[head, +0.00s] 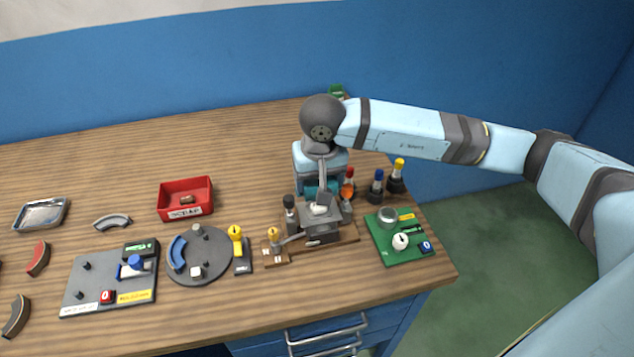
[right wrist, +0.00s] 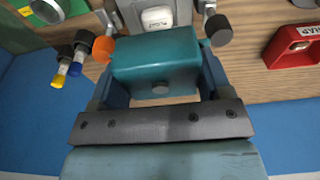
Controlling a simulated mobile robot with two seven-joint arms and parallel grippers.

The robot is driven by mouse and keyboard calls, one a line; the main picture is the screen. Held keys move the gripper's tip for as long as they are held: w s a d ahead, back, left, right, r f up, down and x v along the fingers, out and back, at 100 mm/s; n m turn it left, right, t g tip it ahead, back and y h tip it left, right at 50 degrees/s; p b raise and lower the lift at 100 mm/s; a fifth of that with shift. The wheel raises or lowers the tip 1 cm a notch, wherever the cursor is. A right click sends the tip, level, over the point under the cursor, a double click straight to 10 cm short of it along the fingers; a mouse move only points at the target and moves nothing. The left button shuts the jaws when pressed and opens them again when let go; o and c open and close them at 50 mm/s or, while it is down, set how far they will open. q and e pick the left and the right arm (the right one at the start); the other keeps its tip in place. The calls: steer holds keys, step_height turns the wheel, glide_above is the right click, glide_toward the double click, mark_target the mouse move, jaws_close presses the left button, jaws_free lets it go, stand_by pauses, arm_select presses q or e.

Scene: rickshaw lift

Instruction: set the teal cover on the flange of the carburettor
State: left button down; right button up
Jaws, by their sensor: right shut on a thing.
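The teal cover (right wrist: 155,62) is between the fingers of my right gripper (right wrist: 157,75), which is shut on it. In the head view my right gripper (head: 320,180) points down just behind the grey carburettor (head: 320,226), with only a bit of teal showing below it. The carburettor stands on a wooden board and has a white part (head: 319,209) on top. In the right wrist view that white part (right wrist: 157,18) shows just beyond the cover's edge. The flange is not clearly seen, and I cannot tell whether the cover touches the carburettor. My left gripper is not in view.
Several dark bottles with coloured tips (head: 377,186) stand close to the right of my gripper. A green board (head: 388,250) lies at the right table edge. A grey turntable (head: 213,268) and red scrap bin (head: 200,207) are left. The table behind the bin is clear.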

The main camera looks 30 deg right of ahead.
steer(key=shift+s+d+f, duration=0.1)
steer(key=shift+f, duration=0.45)
step_height(320, 180, down, 2)
steer(key=shift+f+b, duration=0.25)
steer(key=shift+b, duration=0.3)
step_height(320, 180, down, 2)
steer(key=shift+f+b, duration=0.15)
steer(key=shift+b, duration=0.9)
steer(key=shift+f, duration=0.1)
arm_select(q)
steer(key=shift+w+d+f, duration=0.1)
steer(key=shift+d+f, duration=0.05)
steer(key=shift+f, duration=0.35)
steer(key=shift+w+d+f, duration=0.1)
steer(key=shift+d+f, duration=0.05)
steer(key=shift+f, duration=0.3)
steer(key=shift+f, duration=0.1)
arm_select(e)
steer(key=shift+b, duration=0.45)
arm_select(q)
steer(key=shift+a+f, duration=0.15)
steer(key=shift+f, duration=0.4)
